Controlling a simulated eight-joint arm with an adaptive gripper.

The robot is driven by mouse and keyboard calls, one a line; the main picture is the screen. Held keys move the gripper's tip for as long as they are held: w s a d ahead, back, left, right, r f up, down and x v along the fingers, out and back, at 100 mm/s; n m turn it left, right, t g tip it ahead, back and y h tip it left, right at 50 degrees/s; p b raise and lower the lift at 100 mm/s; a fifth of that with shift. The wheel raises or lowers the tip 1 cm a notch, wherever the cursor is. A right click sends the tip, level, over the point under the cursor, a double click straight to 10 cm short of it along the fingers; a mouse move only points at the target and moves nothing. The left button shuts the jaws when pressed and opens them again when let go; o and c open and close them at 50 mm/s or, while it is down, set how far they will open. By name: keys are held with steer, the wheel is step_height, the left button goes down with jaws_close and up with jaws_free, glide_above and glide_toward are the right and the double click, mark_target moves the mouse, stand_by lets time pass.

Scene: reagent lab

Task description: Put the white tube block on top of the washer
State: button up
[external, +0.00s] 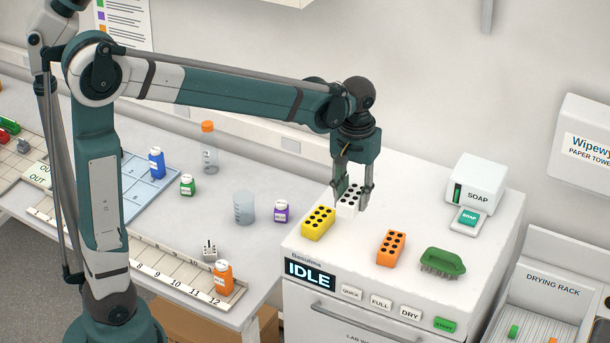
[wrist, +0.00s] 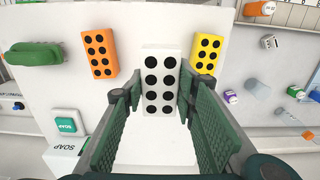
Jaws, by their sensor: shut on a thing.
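The white tube block (external: 347,204) has dark round holes in its top. It is between the fingers of my gripper (external: 351,197), over the washer top (external: 345,238) near its back left edge. In the wrist view the white tube block (wrist: 160,82) lies between the two green finger pads of my gripper (wrist: 158,98), which is shut on it. It looks larger there than the other blocks, so nearer the camera; whether its underside touches the washer I cannot tell. The washer's front display reads IDLE.
On the washer stand a yellow block (external: 318,224) beside the white one, an orange block (external: 390,247), a green brush (external: 443,262) and a soap dispenser (external: 476,184). The bench left of the washer holds a beaker (external: 244,208) and a purple-labelled bottle (external: 281,211).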

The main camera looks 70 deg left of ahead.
steer(key=shift+f, duration=0.15)
glide_above(351, 237)
steer(key=shift+f+p, duration=0.3)
steer(key=shift+f, duration=2.5)
steer(key=shift+f, duration=0.1)
steer(key=shift+f, duration=1.95)
steer(key=shift+f, duration=0.15)
steer(key=o, duration=0.9)
steer(key=shift+o, duration=0.2)
steer(key=shift+r+p, duration=0.2)
steer(key=shift+p, duration=0.1)
steer(key=shift+r+b, duration=0.55)
steer(key=shift+r, duration=5.4)
